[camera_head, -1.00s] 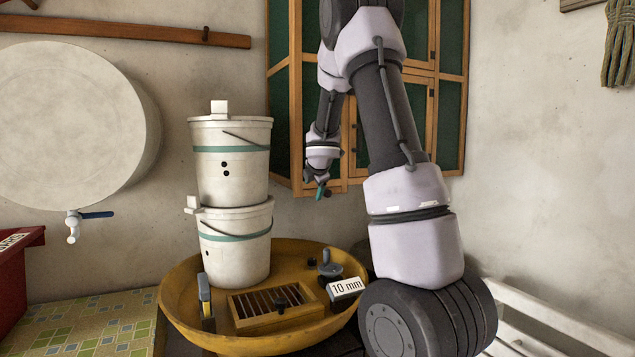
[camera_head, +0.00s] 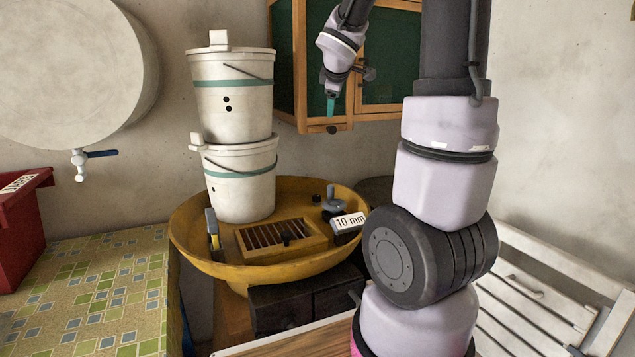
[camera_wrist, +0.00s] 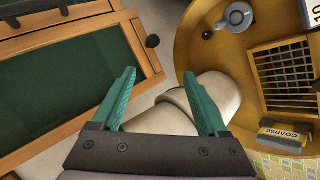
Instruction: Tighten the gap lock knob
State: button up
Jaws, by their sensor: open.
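A wooden slatted box (camera_head: 278,239) sits in a round yellow tray (camera_head: 215,267), with a small black knob (camera_head: 286,239) at its near edge. A second small black knob (camera_head: 316,198) is behind it, beside a grey handled piece (camera_head: 331,201); these also show in the wrist view as a black knob (camera_wrist: 207,35) and a grey piece (camera_wrist: 237,17). I cannot tell which one is the gap lock knob. My gripper (camera_head: 331,104) is high above and behind the tray, before the green cabinet. Its teal fingers (camera_wrist: 159,78) are apart and empty.
Two stacked white buckets (camera_head: 232,110) stand in the tray's left part. A block labelled 10 mm (camera_head: 348,224) and a COARSE block (camera_wrist: 283,134) lie by the box. The cabinet (camera_head: 368,115) is close to my gripper. A red crate (camera_head: 20,230) is left.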

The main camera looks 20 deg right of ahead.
jog(key=s+a+r+m+g+y, duration=0.1)
jog(key=s+a+m+y, duration=0.1)
jog(key=s+a+m, duration=0.65)
jog(key=s+a+r+m+g+y, duration=0.1)
jog(key=s+a+m+y, duration=0.3)
jog(key=s, duration=0.8)
jog(key=g+h, duration=0.3)
send_over(316, 196)
jog(key=s, duration=0.4)
notch_tip(316, 196, down, 30)
jog(key=x, duration=1.1)
jog(key=shift+w+a+f, duration=0.1)
jog(key=shift+w+a, duration=0.05)
jog(key=shift+w, duration=0.15)
